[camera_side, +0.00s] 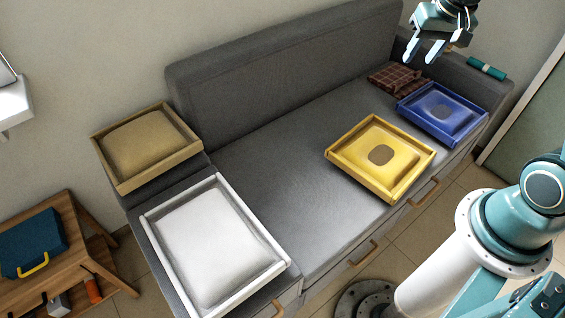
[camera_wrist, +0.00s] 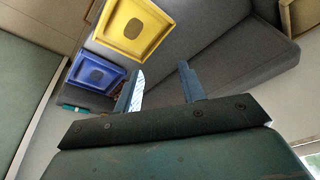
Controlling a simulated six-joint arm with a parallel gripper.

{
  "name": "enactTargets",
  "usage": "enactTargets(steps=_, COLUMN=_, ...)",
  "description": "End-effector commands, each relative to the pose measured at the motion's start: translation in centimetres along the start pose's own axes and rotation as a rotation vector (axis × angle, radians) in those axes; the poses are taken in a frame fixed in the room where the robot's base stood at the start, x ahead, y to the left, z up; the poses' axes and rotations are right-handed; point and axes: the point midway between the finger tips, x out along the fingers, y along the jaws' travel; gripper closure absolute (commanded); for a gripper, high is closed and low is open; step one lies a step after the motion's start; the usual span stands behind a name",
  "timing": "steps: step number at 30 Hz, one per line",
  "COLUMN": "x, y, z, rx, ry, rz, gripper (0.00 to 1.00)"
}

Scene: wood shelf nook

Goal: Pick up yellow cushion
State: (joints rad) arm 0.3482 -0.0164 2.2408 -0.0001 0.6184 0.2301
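The yellow cushion (camera_side: 374,152) lies in a yellow tray (camera_side: 344,166) on the grey sofa seat, near its front edge. It has a brown patch in its middle. In the wrist view the cushion (camera_wrist: 128,32) shows at the upper left, beyond the fingertips. My gripper (camera_side: 421,54) is above the back right of the sofa, well up and behind the yellow tray, apart from it. In the wrist view my gripper (camera_wrist: 160,82) has its two fingers spread, with nothing between them.
A blue tray with a blue cushion (camera_side: 441,112) lies right of the yellow one. A brown checked cloth (camera_side: 395,78) lies behind it. A white tray (camera_side: 160,232) and a tan tray (camera_side: 122,188) hold cushions at the left. The middle of the seat (camera_side: 290,150) is clear.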

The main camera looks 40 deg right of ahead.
Motion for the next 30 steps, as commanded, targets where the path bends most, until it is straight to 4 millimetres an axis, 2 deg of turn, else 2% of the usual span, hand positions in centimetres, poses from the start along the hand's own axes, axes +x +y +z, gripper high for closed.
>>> enactTargets(steps=1, x=1.2, y=0.7, z=-0.7, rx=0.032, ry=-0.014, rz=0.01, gripper=0.6)
enactTargets(steps=6, x=4.9, y=2.7, z=-2.5, rx=0.131, ry=-0.042, rz=0.034, gripper=0.6)
enactTargets(steps=15, x=12.0, y=7.1, z=-4.5, rx=0.309, ry=-0.092, rz=0.076, gripper=0.6)
enactTargets(steps=22, x=17.8, y=11.1, z=-4.6, rx=0.445, ry=-0.129, rz=0.106, gripper=0.6)
enactTargets(steps=30, x=24.9, y=15.9, z=-3.0, rx=0.607, ry=-0.173, rz=0.14, gripper=0.6)
